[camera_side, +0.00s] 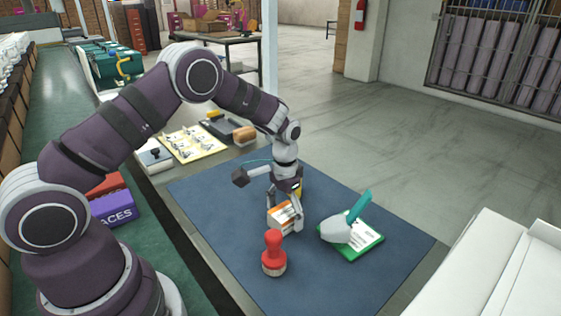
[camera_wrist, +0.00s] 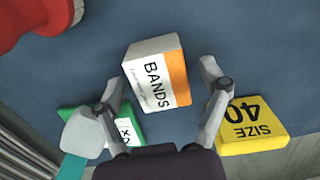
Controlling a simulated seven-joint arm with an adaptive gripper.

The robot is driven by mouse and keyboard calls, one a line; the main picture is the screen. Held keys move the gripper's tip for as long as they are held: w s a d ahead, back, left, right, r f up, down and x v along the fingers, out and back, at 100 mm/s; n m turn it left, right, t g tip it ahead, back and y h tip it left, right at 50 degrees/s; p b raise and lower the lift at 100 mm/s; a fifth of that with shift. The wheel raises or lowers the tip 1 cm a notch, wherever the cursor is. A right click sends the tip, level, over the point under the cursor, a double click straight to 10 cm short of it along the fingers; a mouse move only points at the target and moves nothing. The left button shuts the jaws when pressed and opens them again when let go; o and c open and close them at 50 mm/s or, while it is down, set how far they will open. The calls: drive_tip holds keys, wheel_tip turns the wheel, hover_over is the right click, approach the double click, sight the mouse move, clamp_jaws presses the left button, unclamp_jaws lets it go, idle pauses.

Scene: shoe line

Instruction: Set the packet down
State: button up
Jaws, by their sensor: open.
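The packet, a small white and orange box marked BANDS (camera_wrist: 155,72), stands on the blue mat in the wrist view. In the side view the packet (camera_side: 281,219) is under my gripper (camera_side: 286,207), partly hidden by it, and appears to rest on the mat. My gripper (camera_wrist: 162,85) is open in the wrist view, one finger on each side of the packet, with a visible gap to each finger.
A red-handled stamp (camera_side: 273,253) stands nearest on the blue mat (camera_side: 330,290). A green card (camera_side: 362,243) with a teal-handled tool (camera_side: 340,229) lies right of the packet. A yellow SIZE 40 block (camera_wrist: 253,125) is close to one finger.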

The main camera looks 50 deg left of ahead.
sight(285, 211)
drive_tip(key=shift+r, duration=0.1)
wheel_tip(285, 211, up, 12)
drive_tip(key=s+d+r+t, duration=0.1)
drive_tip(key=s+r+t, duration=0.1)
drive_tip(key=s+r, duration=0.2)
drive_tip(key=s+d+r+t, duration=0.1)
drive_tip(key=s+r+t, duration=0.2)
drive_tip(key=s, duration=0.8)
drive_tip(key=shift+d+r, duration=0.25)
drive_tip(key=shift+r, duration=0.15)
drive_tip(key=o, duration=0.3)
drive_tip(key=shift+s+f+t, duration=0.25)
drive_tip(key=shift+s+t, duration=0.05)
drive_tip(key=shift+o, duration=0.2)
